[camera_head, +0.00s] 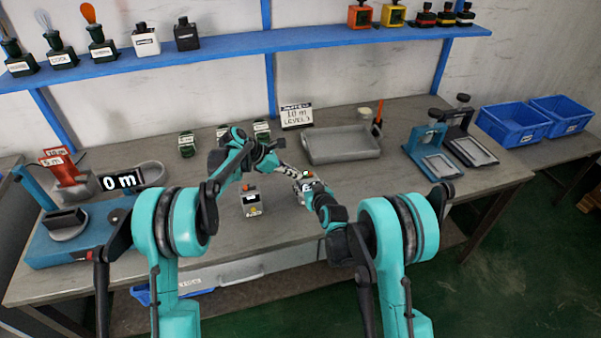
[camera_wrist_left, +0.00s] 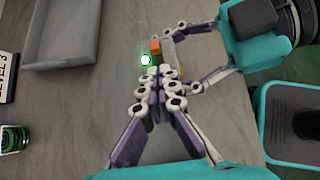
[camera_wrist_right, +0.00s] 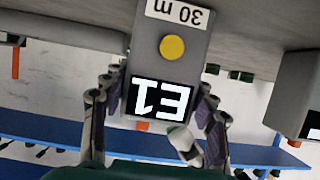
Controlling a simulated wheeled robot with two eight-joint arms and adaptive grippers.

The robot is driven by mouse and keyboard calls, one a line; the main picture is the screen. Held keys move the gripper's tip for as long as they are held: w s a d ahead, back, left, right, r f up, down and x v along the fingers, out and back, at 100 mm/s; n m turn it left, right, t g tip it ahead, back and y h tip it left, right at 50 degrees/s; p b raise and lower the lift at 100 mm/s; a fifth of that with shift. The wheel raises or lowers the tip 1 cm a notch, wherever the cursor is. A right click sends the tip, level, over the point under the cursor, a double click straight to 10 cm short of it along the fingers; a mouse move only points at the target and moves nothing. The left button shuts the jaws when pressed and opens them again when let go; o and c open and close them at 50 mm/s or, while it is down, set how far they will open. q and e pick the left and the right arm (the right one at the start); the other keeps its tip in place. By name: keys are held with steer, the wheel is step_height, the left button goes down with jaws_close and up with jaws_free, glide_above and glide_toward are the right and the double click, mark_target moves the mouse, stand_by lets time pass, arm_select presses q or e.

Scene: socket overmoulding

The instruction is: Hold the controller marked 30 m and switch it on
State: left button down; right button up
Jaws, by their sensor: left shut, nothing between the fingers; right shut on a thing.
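The controller marked 30 m (camera_wrist_right: 191,46) is a grey box with a yellow knob (camera_wrist_right: 172,47) and a lit display (camera_wrist_right: 159,98). Its white characters appear upside down, resembling E1. My right gripper (camera_wrist_right: 157,110) is shut on the controller, with fingers on both sides. In the head view they meet above the table (camera_head: 304,184). In the left wrist view an orange switch (camera_wrist_left: 155,46) and a glowing green lamp (camera_wrist_left: 145,60) show on the controller. My left gripper (camera_wrist_left: 160,74) is shut and empty, its tips close beside the switch; contact is unclear.
Another controller (camera_head: 251,203) stands on the table left of the held one.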

arm_select(q)
steer(key=v, duration=1.1)
steer(key=shift+a+f, duration=0.3)
steer(key=shift+a, duration=0.15)
steer(key=shift+s, duration=0.1)
arm_select(e)
steer(key=o, duration=1.3)
steer(key=shift+s, duration=0.1)
